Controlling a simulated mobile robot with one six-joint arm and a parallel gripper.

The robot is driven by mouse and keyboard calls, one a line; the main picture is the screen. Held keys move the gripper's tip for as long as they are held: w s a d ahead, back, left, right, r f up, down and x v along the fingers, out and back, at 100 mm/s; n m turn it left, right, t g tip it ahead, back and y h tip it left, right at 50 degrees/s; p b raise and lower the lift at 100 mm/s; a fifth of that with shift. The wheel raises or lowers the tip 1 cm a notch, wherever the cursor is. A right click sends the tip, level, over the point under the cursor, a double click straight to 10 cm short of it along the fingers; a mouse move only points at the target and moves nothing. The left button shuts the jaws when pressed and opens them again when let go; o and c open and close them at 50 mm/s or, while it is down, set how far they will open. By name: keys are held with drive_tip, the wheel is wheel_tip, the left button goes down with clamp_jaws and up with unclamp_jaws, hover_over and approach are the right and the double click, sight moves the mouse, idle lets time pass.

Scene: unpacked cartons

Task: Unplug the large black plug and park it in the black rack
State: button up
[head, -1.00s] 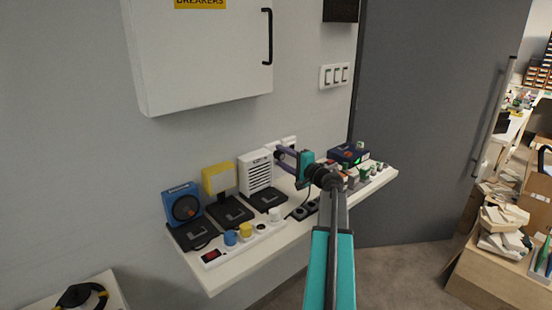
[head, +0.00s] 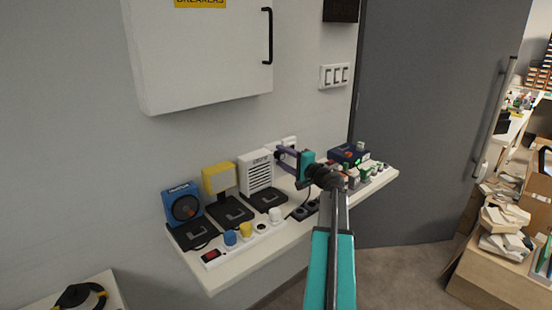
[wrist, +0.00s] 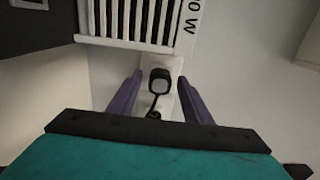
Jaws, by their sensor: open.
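The large black plug (wrist: 160,80) with a grey face shows in the wrist view, seated at a white wall socket plate (wrist: 156,104), with a black cord below it. My gripper (wrist: 160,88) is open, with one purple finger on each side of the plug and visible gaps between. In the head view my gripper (head: 281,154) reaches to the wall beside the white heater; the plug is mostly hidden there.
The white shelf (head: 215,282) carries a white power strip (head: 211,262) with blue, yellow and white plugs. A blue fan (head: 183,208), yellow lamp (head: 218,177) and white heater (head: 255,172) stand behind. A dark blue box (head: 347,153) and several small items are at right.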

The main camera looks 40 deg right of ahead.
idle(0.3)
clamp_jaws()
drive_tip(key=shift+s, duration=0.15)
drive_tip(key=shift+s, duration=0.35)
drive_tip(key=shift+s+a+b, duration=0.15)
drive_tip(key=shift+s+b, duration=0.15)
drive_tip(key=shift+s, duration=0.95)
drive_tip(key=shift+s+a+b, duration=0.1)
drive_tip(key=shift+s+b, duration=0.15)
drive_tip(key=shift+s, duration=1)
drive_tip(key=shift+s, duration=0.15)
idle(0.4)
